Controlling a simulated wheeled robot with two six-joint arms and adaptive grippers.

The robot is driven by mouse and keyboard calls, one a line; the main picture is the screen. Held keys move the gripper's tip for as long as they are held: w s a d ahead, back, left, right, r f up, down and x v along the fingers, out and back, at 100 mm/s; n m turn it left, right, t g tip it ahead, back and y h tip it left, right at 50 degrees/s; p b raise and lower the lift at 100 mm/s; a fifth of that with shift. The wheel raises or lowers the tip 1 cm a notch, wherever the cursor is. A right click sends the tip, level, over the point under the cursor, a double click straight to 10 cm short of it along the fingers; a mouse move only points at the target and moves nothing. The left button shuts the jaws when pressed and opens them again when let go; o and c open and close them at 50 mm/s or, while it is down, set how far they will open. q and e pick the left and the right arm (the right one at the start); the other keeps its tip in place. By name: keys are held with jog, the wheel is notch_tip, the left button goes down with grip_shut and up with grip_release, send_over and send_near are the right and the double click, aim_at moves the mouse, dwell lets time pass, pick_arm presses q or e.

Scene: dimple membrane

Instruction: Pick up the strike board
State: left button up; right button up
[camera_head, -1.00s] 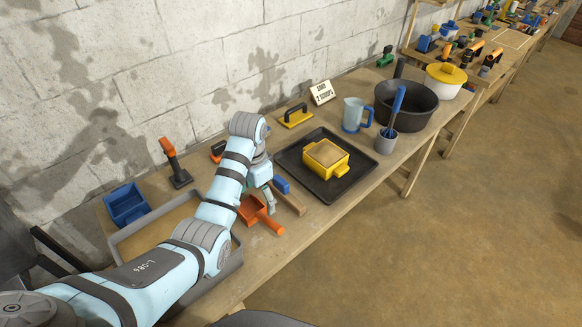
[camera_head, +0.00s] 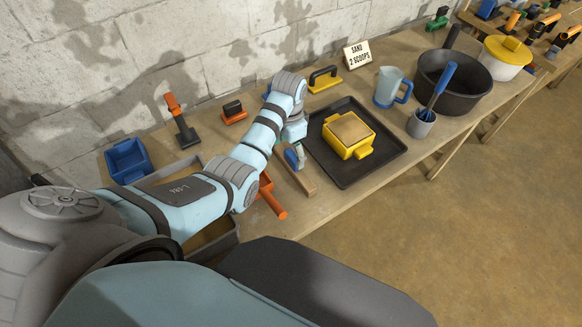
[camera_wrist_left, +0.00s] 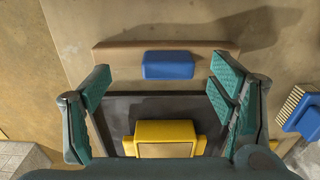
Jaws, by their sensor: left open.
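The strike board looks to be the narrow wooden bar (camera_head: 303,181) with a blue grip (camera_head: 290,159), lying on the bench just left of the black tray. In the left wrist view the bar (camera_wrist_left: 115,53) lies crosswise with its blue grip (camera_wrist_left: 168,66) between and beyond the fingertips. My left gripper (camera_wrist_left: 163,77) is open and empty, with its fingers spread to either side of the grip. In the head view the left gripper (camera_head: 298,156) is above the board and partly hides it. My right gripper is not in view.
The black tray (camera_head: 385,165) holds a yellow box mould (camera_head: 362,150) close to the board. An orange scoop (camera_head: 273,204) lies left of the board. A blue brush (camera_wrist_left: 297,108) is at the right in the wrist view. The wall runs behind.

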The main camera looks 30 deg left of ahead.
aim_at(292, 156)
pick_arm(q)
jog(key=f, duration=0.2)
jog(key=w+f+b, duration=0.1)
jog(key=f, duration=0.1)
jog(key=shift+w, duration=0.2)
jog(key=shift+w+f, duration=0.35)
jog(key=shift+f, duration=0.25)
jog(key=shift+w+f, duration=0.35)
jog(key=shift+f, duration=0.2)
jog(key=shift+s+r, duration=0.3)
jog(key=shift+s, duration=0.15)
jog(key=c, duration=0.4)
jog(key=shift+s+r, duration=0.1)
jog(key=c, duration=0.4)
jog(key=shift+c, duration=1.4)
jog(key=c, duration=0.3)
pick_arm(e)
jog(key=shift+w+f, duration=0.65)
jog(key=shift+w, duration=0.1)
